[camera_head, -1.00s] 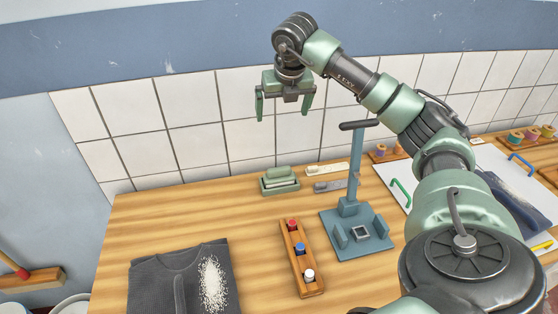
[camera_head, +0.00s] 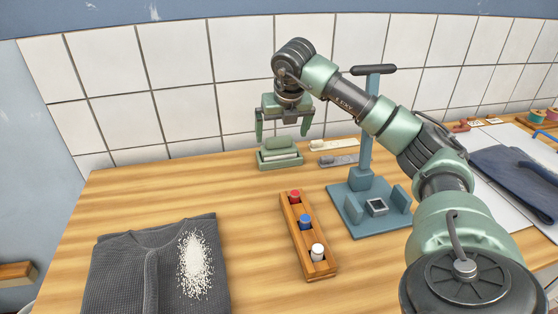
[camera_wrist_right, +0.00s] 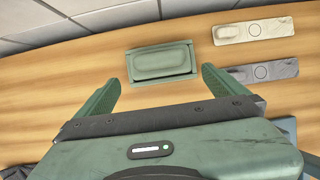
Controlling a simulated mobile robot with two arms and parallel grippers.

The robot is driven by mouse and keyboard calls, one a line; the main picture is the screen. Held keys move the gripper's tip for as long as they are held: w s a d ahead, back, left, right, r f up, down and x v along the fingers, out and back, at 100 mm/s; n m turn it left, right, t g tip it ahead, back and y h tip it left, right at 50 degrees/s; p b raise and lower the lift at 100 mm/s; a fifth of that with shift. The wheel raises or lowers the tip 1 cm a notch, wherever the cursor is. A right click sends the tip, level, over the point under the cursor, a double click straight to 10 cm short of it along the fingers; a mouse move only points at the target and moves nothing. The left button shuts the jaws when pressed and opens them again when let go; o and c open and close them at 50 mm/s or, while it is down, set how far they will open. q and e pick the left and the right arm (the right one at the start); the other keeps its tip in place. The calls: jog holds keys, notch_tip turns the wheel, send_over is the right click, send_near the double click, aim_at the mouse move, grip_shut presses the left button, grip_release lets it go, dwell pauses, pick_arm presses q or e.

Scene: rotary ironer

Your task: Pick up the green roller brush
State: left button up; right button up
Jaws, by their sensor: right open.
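The green roller brush (camera_head: 280,143) lies at the back of the wooden table, with a pale layer beneath its green top, in a shallow green tray (camera_head: 279,164). In the right wrist view the brush (camera_wrist_right: 162,64) lies lengthwise across the picture, inside the tray's rim. My right gripper (camera_head: 284,136) is open and empty, pointing down by the brush. In the wrist view its two fingers stand to either side of the brush's near edge, apart from it. The exact height above it is hard to tell. My left gripper is not in view.
A pale strip (camera_head: 333,145) and a grey strip (camera_head: 338,160) lie right of the tray. A blue stand (camera_head: 368,205) rises farther right. A wooden rack (camera_head: 306,240) with red, blue and white caps and a dark garment (camera_head: 140,265) with white grains lie in front. The tiled wall is close behind.

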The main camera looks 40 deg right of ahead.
aim_at(280, 139)
jog(key=x, duration=0.2)
jog(key=p+x, duration=0.1)
jog(key=x, duration=0.1)
jog(key=w+x, duration=0.1)
jog(key=x, duration=0.2)
jog(key=shift+d+r+p, duration=0.1)
jog(key=shift+d+p, duration=0.15)
jog(key=shift+p, duration=0.05)
jog(key=shift+c, duration=0.3)
jog(key=c, duration=1)
